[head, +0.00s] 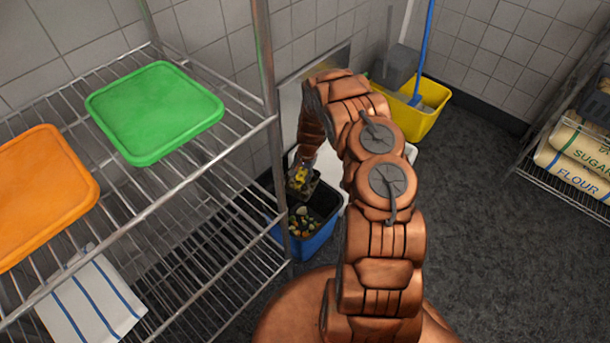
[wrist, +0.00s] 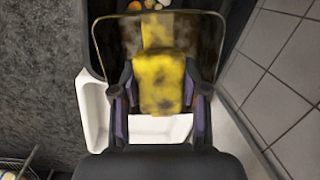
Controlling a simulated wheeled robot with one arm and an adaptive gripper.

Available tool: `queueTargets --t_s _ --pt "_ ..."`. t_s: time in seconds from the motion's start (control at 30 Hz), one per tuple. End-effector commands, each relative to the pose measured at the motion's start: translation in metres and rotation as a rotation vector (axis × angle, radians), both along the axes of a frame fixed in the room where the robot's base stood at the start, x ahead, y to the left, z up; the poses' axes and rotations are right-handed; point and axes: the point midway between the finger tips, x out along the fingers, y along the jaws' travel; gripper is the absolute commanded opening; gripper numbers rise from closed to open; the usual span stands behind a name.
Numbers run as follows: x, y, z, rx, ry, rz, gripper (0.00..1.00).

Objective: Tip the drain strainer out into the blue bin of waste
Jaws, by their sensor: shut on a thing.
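My gripper (head: 303,172) is shut on the yellow handle of the drain strainer (head: 298,190), low beside the tiled wall. In the wrist view, my gripper (wrist: 160,100) has its dark fingers on either side of the stained yellow handle. The strainer (wrist: 208,50) extends ahead with a thin rectangular rim. Whether anything lies in it is hard to tell. The blue bin (head: 318,243) stands on the floor below the strainer. Mixed waste (head: 303,222) shows inside it, and bits of waste also show at the top of the wrist view (wrist: 148,4).
A wire shelf (head: 215,160) stands left of the bin, with green (head: 155,110) and orange (head: 40,195) lids. A white basin-like thing (head: 411,152) is behind my arm. A yellow mop bucket (head: 430,110) stands beyond.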

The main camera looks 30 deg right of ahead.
Motion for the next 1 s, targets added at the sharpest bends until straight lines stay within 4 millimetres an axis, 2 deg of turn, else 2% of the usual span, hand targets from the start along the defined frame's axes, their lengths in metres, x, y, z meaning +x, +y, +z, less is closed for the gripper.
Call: queueTargets --t_s 0.03,0.17,1.0 --pt "0.0015 0.0005 -0.0078 -0.002 0.006 0.003 0.01" --pt "0.0028 0.0006 -0.0084 -0.006 0.025 0.003 0.01" --pt "0.0010 -0.0005 0.0005 -0.034 0.101 -0.004 0.01"
